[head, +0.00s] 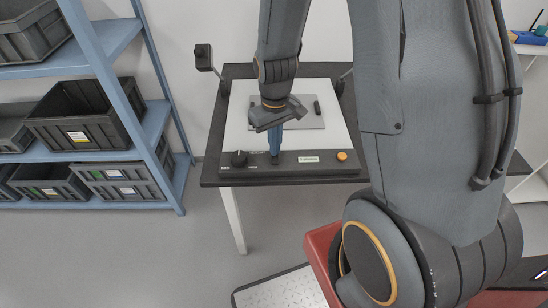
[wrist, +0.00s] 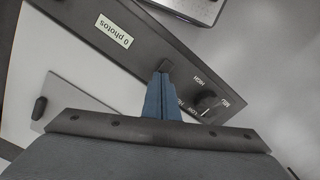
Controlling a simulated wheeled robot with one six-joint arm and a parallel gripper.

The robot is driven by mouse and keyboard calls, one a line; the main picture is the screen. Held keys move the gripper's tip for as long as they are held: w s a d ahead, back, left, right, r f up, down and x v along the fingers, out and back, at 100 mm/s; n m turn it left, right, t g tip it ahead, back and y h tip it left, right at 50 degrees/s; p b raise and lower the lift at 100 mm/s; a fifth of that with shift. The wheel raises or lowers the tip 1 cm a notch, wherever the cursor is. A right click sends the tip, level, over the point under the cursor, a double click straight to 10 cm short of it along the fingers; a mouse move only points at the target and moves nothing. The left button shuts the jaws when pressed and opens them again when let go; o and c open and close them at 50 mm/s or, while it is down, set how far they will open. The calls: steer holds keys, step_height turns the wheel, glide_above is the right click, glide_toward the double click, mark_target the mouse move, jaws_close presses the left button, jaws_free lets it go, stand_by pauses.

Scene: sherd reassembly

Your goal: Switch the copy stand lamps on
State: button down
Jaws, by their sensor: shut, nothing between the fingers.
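The copy stand (head: 228,130) has a white board and a dark control panel (head: 215,172) along its front. A lamp head (head: 203,57) on its left looks dark; the right lamp is mostly hidden behind my arm. My gripper (head: 275,159) is shut and empty, pointing down at the panel between the knob and the label. In the wrist view, its blue fingertips (wrist: 162,70) are at a small dark raised block on the panel, perhaps a switch. I cannot tell whether they touch it. The black knob (head: 239,158) has HIGH, MED and LOW marks; it also shows in the wrist view (wrist: 207,103).
The panel also bears a "0 photos" label (head: 308,159) and an orange button (head: 342,156). A grey plate (head: 312,140) lies on the board. A blue shelf (head: 120,80) with dark crates stands left. A pale ribbed surface (head: 280,290) is low in front. Floor left of it is clear.

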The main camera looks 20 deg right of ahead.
steer(key=shift+f, duration=0.4)
steer(key=shift+r, duration=0.1)
step_height(320, 180, up, 7)
steer(key=p, duration=0.5)
steer(key=shift+p, duration=0.4)
stand_by(0.5)
steer(key=s+r+m+t+b, duration=0.1)
steer(key=s+r+m, duration=0.1)
steer(key=s+r, duration=0.7)
steer(key=shift+s+a+r, duration=0.15)
steer(key=shift+s+r, duration=0.1)
steer(key=shift+r, duration=0.65)
steer(key=shift+w+m, duration=0.1)
steer(key=shift+m, duration=0.2)
